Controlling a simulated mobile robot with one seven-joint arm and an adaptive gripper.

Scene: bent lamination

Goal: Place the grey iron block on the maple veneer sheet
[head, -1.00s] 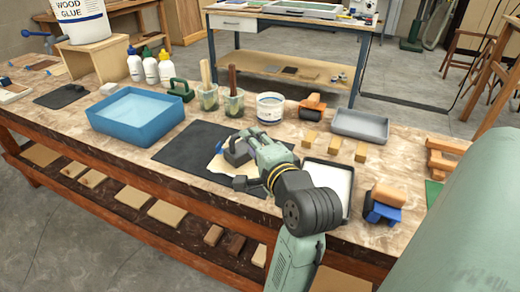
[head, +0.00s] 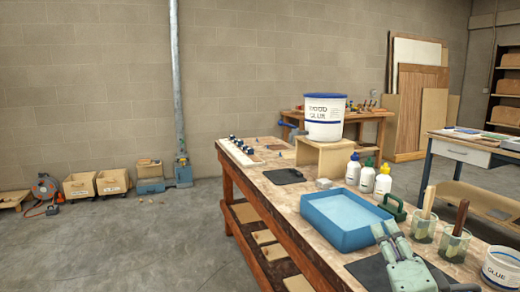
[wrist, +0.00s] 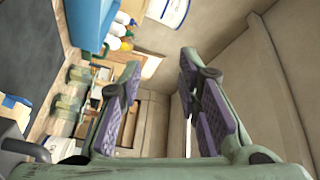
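My gripper (head: 388,230) is at the lower right of the head view, over the black mat (head: 368,273). In the wrist view its two fingers (wrist: 160,80) stand apart with nothing between them. At the left edge of the wrist view, a grey block with a dark handle (wrist: 25,150), likely the grey iron block, is partly cut off. A pale strip beside it, likely the maple veneer sheet (wrist: 14,112), shows next to a small blue piece. The gripper is apart from both. Neither shows clearly in the head view now.
Cups with brushes (head: 424,222) and a glue pot (head: 500,268) are at right. A wood glue bucket (head: 325,118) stands on a wooden stand.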

